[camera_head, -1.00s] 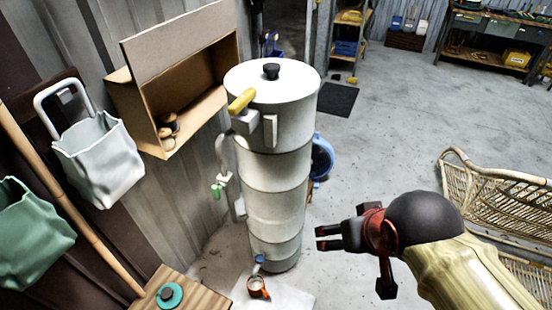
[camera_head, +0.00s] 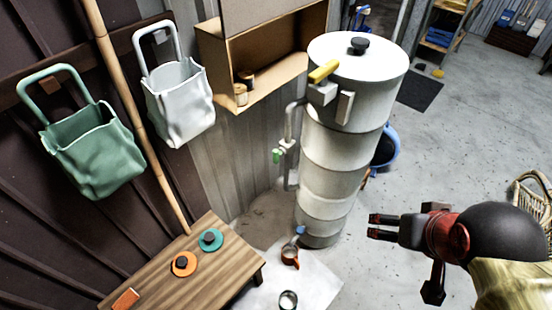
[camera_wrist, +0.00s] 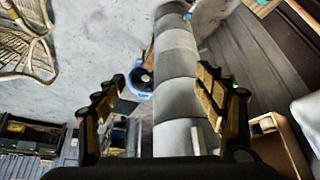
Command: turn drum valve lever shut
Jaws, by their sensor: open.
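A tall pale drum (camera_head: 335,183) stands upright by the wall. A yellow lever (camera_head: 323,71) sticks out at the left of its top, beside the lid. A side pipe carries a small green-tipped valve (camera_head: 277,156), and a blue-handled tap (camera_head: 300,230) sits near the base. I cannot tell which of these the task means. My gripper (camera_head: 370,227) is open and empty, pointing left, to the right of the drum's lower part in the picture. In the wrist view the drum (camera_wrist: 176,75) shows between the spread fingers of my gripper (camera_wrist: 162,90); contact is not visible.
A low wooden table (camera_head: 190,262) with orange and teal discs stands at the lower left. Bags and an open box (camera_head: 262,65) hang on the wall.

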